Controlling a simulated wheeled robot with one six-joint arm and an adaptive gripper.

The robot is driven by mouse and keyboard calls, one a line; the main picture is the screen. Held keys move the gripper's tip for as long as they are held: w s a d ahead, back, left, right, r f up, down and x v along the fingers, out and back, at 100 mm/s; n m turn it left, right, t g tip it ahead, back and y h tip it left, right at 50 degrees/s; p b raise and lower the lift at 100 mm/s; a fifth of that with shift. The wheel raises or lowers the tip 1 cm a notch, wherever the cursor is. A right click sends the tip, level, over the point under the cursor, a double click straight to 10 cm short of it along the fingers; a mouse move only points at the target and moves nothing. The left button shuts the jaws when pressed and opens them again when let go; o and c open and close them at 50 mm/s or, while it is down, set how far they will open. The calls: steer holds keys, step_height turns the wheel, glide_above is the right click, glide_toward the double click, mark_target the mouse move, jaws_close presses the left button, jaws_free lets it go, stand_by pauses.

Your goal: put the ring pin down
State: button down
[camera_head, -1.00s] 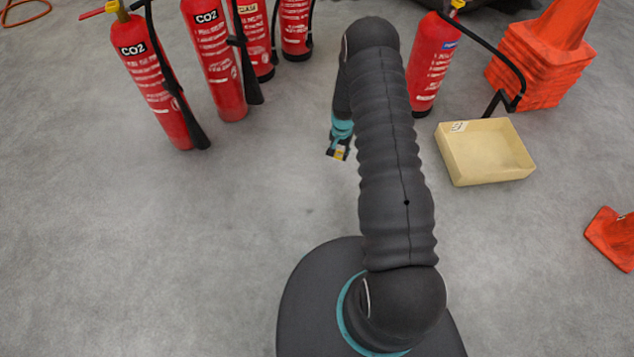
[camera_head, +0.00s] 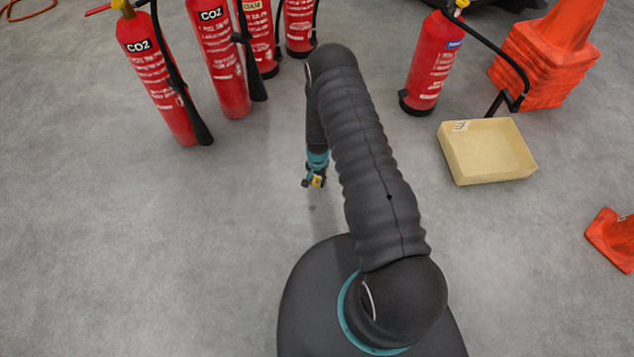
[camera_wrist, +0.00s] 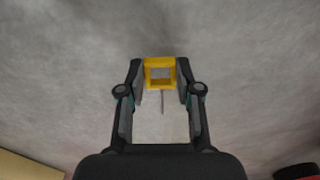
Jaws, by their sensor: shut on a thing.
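The ring pin (camera_wrist: 160,62) shows in the wrist view as a square yellow ring with a thin grey pin extending from it. My gripper (camera_wrist: 160,75) is shut on the yellow ring, one finger on each side. In the head view my gripper (camera_head: 314,182) hangs above the bare floor at the middle, with a bit of the yellow ring pin (camera_head: 317,180) showing at its tip. The height above the floor is hard to tell. A shallow cream tray (camera_head: 464,171) stands on the floor to the right, apart from my gripper.
Several red extinguishers (camera_head: 228,75) stand at the back left. Another extinguisher (camera_head: 432,65) with a black hose stands behind the tray. Stacked orange cones (camera_head: 540,75) are at the back right, and a lone orange cone (camera_head: 612,238) is at the right edge. The left floor is clear.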

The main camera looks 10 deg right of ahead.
steer(key=shift+f, duration=1.1)
steer(key=shift+f, duration=0.15)
steer(key=c, duration=0.8)
jaws_free()
